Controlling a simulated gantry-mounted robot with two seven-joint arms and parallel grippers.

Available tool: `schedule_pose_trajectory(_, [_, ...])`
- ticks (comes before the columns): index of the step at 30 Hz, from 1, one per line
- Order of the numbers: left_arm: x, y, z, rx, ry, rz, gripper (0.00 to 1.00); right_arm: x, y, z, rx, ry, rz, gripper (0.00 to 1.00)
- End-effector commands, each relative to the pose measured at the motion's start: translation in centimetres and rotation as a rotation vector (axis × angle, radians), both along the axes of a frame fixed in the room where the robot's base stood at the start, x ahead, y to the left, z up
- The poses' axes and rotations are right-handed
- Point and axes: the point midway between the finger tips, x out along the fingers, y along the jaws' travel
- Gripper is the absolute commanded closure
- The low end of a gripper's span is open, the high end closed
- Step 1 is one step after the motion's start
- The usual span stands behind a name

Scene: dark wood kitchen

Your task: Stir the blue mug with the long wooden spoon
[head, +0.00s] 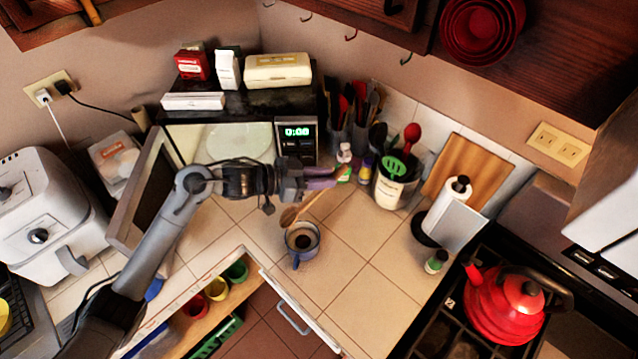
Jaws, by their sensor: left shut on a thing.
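The blue mug (301,254) stands upright on the tiled counter, with dark liquid inside and its handle toward the front. My left gripper (320,178) is shut on the long wooden spoon (289,217), up and behind the mug. The spoon slants down to the left from the fingers, bowl end lowest. The bowl shows at the mug's far rim, outside the opening in the picture; I cannot tell whether it touches the mug. The gripper hides the spoon's upper end. My right gripper is not in view.
An open microwave (297,150) is behind my left arm. A utensil crock (390,190), small bottles (364,168) and a paper towel roll (445,203) stand to the right. A red kettle (505,305) sits on the stove. An open drawer (205,318) is in front. Counter right of the mug is clear.

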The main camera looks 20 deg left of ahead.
Motion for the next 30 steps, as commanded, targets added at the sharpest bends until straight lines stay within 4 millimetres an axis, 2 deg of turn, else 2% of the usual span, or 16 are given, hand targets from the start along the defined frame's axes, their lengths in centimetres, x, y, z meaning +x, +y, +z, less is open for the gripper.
schedule_pose_trajectory(14, [-0.4, -0.5, -1.1, -0.107, -0.068, -0.002, 1.00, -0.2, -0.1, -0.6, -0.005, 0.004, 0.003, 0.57])
schedule_pose_trajectory(30, [-0.4, -0.5, -5.2, -0.107, -0.067, -0.002, 1.00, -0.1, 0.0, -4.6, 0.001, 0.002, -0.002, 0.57])
